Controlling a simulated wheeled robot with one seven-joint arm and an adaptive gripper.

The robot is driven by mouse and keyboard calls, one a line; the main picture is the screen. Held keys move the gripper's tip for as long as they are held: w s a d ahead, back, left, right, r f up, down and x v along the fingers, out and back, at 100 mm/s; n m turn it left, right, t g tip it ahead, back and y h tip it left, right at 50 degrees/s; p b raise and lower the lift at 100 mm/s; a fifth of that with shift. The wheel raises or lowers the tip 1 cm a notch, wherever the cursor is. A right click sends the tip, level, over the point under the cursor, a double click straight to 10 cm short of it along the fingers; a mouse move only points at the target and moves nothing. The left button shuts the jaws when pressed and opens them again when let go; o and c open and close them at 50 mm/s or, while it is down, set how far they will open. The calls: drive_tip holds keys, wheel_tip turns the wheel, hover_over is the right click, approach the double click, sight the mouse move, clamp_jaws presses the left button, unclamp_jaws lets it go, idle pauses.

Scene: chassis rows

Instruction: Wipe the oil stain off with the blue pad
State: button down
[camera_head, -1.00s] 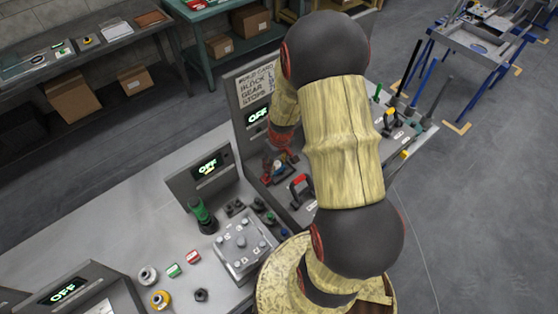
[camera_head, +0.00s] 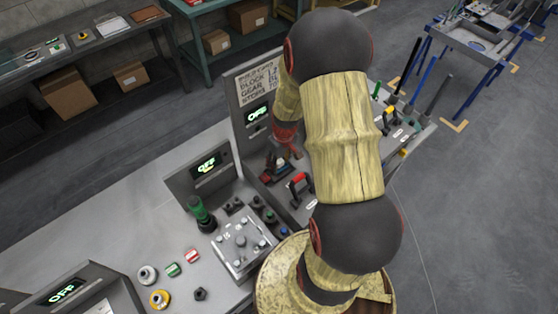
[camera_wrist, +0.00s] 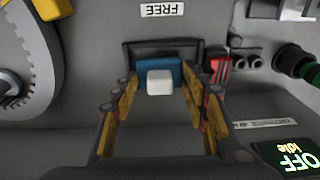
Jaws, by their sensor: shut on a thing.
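The blue pad (camera_wrist: 172,68), with a white block on its near side, is between the fingertips of my gripper (camera_wrist: 159,84) in the wrist view. The yellow-sided fingers are shut on it. A dark frame or holder stands right behind the pad; I cannot tell whether they touch. In the head view my gripper (camera_head: 277,168) is low over the grey bench, in front of the panel with the green OFF display, and the pad is not clearly visible there. I cannot make out the oil stain in either view.
A red-handled clamp (camera_head: 299,186) stands close to the right of my gripper. A green-topped knob (camera_head: 201,214) and a grey block with bolts (camera_head: 242,243) are nearer. In the wrist view, a large grey gear (camera_wrist: 28,60) is at left and a FREE label (camera_wrist: 162,10) at top.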

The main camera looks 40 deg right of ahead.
drive_tip(key=r+p, duration=0.1)
drive_tip(key=s+r, duration=0.1)
drive_tip(key=r, duration=0.1)
drive_tip(key=shift+a+r+p, duration=0.2)
drive_tip(key=shift+p, duration=0.15)
drive_tip(key=shift+r, duration=0.35)
drive_tip(key=shift+r+p, duration=0.9)
drive_tip(key=shift+p, duration=0.05)
drive_tip(key=shift+w, duration=0.1)
